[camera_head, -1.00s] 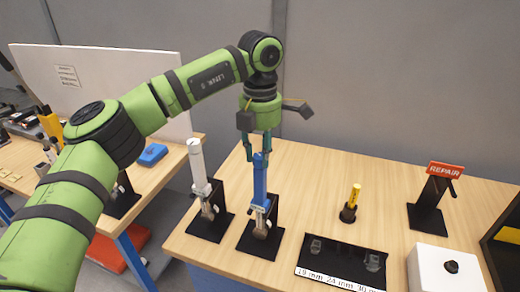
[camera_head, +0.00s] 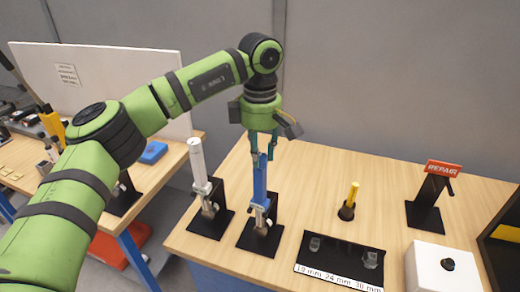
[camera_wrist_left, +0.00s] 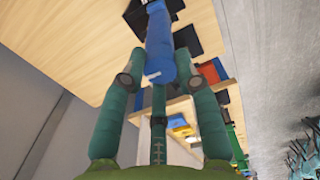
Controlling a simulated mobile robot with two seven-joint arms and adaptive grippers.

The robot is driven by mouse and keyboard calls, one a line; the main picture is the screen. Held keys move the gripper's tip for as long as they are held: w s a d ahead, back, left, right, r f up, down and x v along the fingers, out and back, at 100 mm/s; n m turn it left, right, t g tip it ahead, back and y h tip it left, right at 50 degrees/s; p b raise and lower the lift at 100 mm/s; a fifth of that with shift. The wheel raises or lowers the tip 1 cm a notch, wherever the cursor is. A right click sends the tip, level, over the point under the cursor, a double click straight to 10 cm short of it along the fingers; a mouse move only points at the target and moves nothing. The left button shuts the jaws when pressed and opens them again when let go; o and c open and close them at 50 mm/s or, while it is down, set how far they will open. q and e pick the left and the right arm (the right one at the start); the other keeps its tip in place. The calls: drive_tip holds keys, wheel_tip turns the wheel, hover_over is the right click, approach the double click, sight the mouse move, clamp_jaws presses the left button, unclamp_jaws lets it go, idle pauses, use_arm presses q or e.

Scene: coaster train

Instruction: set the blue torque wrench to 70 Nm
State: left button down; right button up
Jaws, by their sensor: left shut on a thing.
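The blue torque wrench (camera_head: 260,184) stands upright in a black stand (camera_head: 258,242) near the table's front left. My left gripper (camera_head: 262,158) points down from above and is shut on the top end of its blue handle. In the left wrist view, the blue handle (camera_wrist_left: 160,45) shows at the tips of my left gripper's teal fingers (camera_wrist_left: 157,72). No scale reading can be made out on the wrench. My right gripper is not in view.
A white-handled wrench (camera_head: 197,168) stands close by on the left. To the right are a socket tray (camera_head: 340,250) with a size label, a yellow-handled tool (camera_head: 353,195), a red REPAIR sign (camera_head: 444,170) and a white box (camera_head: 445,275). The table behind is mostly clear.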

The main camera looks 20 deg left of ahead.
use_arm(q)
drive_tip(key=shift+m, duration=0.5)
idle(0.9)
drive_tip(key=c, duration=0.9)
unclamp_jaws()
drive_tip(key=shift+a, duration=0.1)
wheel_tip(320, 180, up, 12)
drive_tip(key=shift+r, duration=0.1)
